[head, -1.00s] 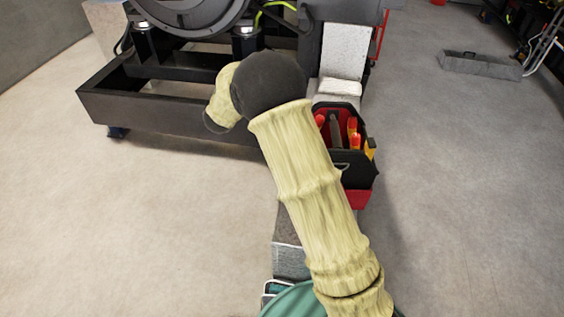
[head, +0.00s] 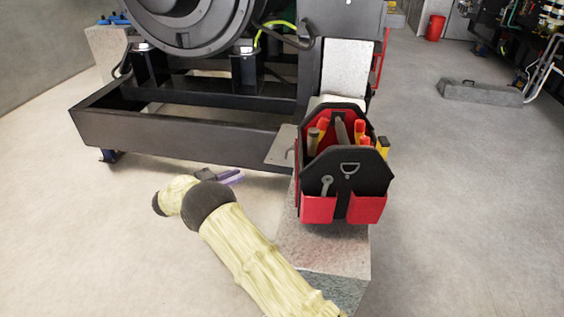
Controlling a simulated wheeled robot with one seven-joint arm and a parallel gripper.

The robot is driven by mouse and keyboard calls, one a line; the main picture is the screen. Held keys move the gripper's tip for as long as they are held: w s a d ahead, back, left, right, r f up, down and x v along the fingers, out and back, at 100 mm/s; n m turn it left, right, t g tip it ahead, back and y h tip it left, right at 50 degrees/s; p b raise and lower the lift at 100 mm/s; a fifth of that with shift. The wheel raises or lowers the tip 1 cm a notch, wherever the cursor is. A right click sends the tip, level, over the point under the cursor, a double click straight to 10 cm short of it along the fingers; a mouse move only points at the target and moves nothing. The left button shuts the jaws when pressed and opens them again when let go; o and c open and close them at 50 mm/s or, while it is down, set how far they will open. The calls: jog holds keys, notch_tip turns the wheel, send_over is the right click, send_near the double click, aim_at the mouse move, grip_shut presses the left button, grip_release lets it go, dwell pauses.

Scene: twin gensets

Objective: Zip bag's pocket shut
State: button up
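The bag (head: 350,180) is a black and red open-topped tool bag in the head view, upright on a concrete block. Tools with red, yellow and wooden handles stick out of its top. Its near side has red pockets (head: 320,209) and a metal D-ring, with a wrench in front. I cannot make out a zip or its pull at this size. My gripper (head: 236,177) is left of the bag and apart from it, pointing right. Its fingers are small and purplish, and I cannot tell whether they are open.
The concrete block (head: 325,258) runs towards me under the bag. A small metal plate (head: 281,146) juts out left of the bag. The black genset frame (head: 180,133) stands behind my gripper. Open floor (head: 460,220) lies to the right.

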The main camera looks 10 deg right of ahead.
jog(key=b+x, duration=0.2)
jog(key=x, duration=1.5)
jog(key=shift+w+d, duration=0.15)
jog(key=shift+w, duration=0.05)
grip_shut()
